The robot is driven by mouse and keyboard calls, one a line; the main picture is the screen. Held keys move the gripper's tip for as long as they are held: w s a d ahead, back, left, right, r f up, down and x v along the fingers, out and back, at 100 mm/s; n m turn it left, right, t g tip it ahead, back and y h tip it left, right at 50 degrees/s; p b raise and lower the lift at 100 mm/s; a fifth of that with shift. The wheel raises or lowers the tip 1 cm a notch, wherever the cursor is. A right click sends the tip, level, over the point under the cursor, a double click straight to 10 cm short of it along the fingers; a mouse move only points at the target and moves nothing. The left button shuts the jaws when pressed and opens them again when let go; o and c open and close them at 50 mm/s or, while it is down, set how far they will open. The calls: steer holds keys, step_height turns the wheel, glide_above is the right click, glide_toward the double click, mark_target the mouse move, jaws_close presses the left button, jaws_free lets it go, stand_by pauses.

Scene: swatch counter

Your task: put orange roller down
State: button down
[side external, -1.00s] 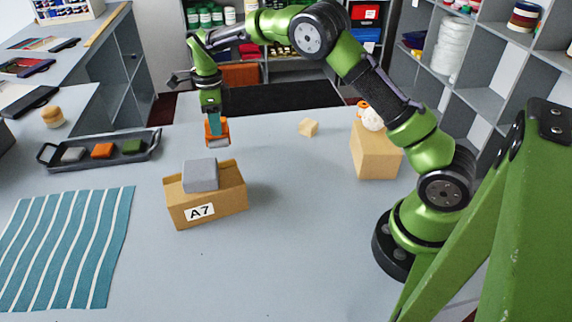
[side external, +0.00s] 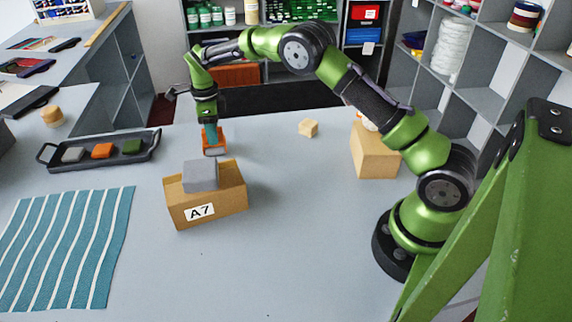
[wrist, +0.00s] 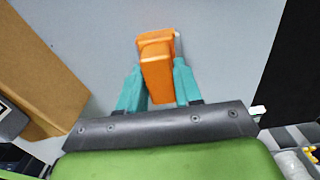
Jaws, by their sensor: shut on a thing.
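The orange roller (side external: 220,140) is held by my gripper (side external: 209,136) just behind the labelled box in the side external view. In the wrist view the orange roller (wrist: 156,62) lies between the two teal fingers of my gripper (wrist: 160,84), which are shut on it. It hangs low over the grey counter (side external: 300,215). I cannot tell whether its lower end touches the surface.
The cardboard box labelled A7 (side external: 232,200), with a grey block (side external: 200,177) in it, stands close in front. A dark tray (side external: 150,155) with several blocks lies left, near a striped cloth (side external: 65,250).

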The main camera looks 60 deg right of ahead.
steer(key=shift+s+f, duration=0.1)
steer(key=shift+f, duration=0.55)
steer(key=c, duration=0.8)
jaws_free()
steer(key=shift+a, duration=0.15)
steer(key=shift+o, duration=0.2)
steer(key=s+r+n+t, duration=0.1)
steer(key=s+r+n, duration=0.2)
steer(key=r, duration=0.8)
steer(key=s+r+n+t, duration=0.1)
steer(key=s+r+n, duration=0.15)
steer(key=r, duration=0.85)
steer(key=s+a+r+n+t+y, duration=0.15)
steer(key=s+r+n, duration=0.35)
steer(key=s, duration=0.5)
steer(key=s+a+f+n+t, duration=0.1)
steer(key=s+f+n+t, duration=0.1)
steer(key=s+n, duration=0.4)
steer(key=s+a+f+n+t, duration=0.1)
steer(key=s+f+n, duration=0.2)
steer(key=s+n, duration=0.3)
steer(key=s, duration=0.5)
steer(key=shift+s+f+t, duration=0.15)
steer(key=shift+f+t, duration=0.2)
